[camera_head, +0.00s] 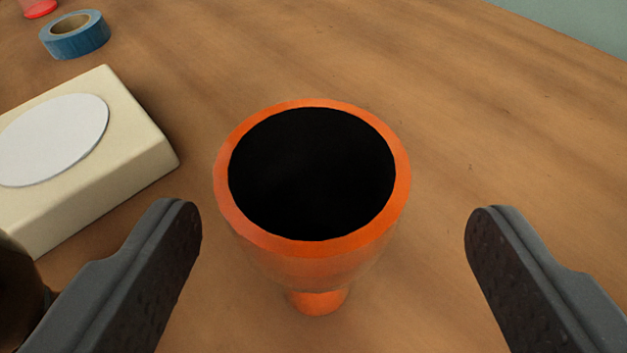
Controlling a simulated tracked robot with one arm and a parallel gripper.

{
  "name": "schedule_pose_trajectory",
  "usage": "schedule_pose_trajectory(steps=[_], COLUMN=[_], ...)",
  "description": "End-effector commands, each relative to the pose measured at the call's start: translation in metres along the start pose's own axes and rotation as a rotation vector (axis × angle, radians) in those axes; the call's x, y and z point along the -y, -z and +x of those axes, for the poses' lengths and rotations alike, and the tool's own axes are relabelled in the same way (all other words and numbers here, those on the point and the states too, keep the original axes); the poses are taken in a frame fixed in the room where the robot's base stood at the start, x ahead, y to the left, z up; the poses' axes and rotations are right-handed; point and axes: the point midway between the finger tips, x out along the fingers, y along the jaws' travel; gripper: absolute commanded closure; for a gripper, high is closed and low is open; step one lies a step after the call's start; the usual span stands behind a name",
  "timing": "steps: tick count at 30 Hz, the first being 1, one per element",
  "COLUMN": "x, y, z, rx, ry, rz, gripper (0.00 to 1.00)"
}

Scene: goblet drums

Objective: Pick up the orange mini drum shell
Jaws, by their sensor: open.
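The orange mini drum shell (318,258) stands upright on the wooden table, in the middle of the view. It is goblet shaped, with a wide orange rim, a black round opening or top, and a narrower foot below. My gripper (334,222) is open, with one dark finger to the left of the shell and the other to the right. Clear gaps show between the shell and both fingers in the picture, and nothing is held.
A cream block (135,150) with a white oval disc (52,140) on it lies to the left, close to the left finger. A blue tape roll (76,40) and part of a red object (38,8) are at the far left. A dark brown object (18,290) shows at the lower left edge. The table is clear behind and right.

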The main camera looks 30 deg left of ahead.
Motion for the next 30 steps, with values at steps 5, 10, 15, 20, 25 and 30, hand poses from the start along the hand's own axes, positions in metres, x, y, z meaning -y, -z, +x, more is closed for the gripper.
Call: schedule_pose_trajectory(steps=[5, 10, 15, 20, 25, 30], x=[0.002, 0.007, 0.007, 0.006, 0.006, 0.006], y=[0.000, -0.003, -0.004, -0.002, -0.002, -0.002], z=[0.009, 0.031, 0.051, 0.053, 0.053, 0.053], rx=[-0.002, -0.003, 0.001, 0.000, 0.000, 0.000], ry=[0.002, 0.003, 0.001, -0.001, 0.000, 0.000], rz=[-0.002, -0.003, -0.002, -0.002, -0.002, -0.002], gripper=[0.26, 0.26, 0.26, 0.26, 0.51, 0.75])
